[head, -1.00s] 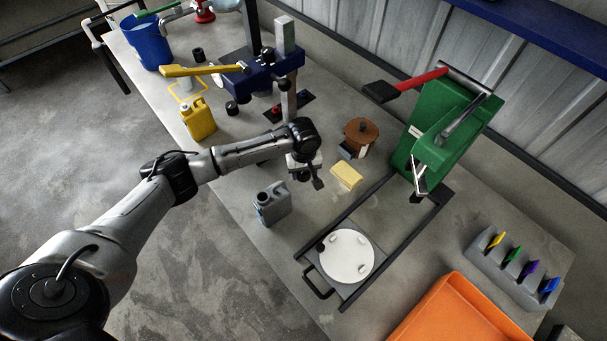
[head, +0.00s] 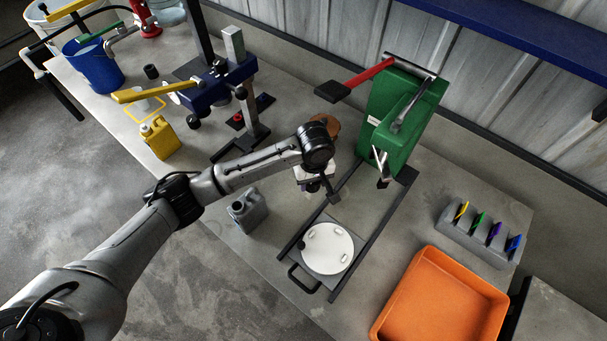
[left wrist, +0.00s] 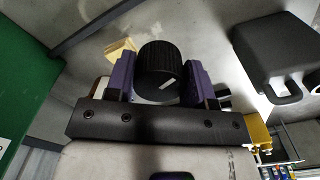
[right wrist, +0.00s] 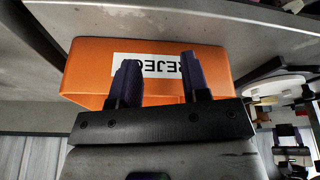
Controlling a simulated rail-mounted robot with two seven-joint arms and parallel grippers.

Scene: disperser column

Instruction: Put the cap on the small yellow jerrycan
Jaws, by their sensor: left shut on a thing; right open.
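The small yellow jerrycan (head: 160,138) stands upright on the bench at the left of the head view, in front of the blue press. My left gripper (head: 328,188) is above the bench, well to the right of it. The head view barely shows this cap. My right gripper (right wrist: 158,80) is open and empty, in front of the orange tray (right wrist: 82,68); it is not in the head view.
A grey jerrycan (head: 248,212) stands close to my left arm. The blue press (head: 215,85) with a yellow lever stands behind the yellow jerrycan. A green machine (head: 395,125) and a sliding frame with a white disc (head: 328,250) are at right.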

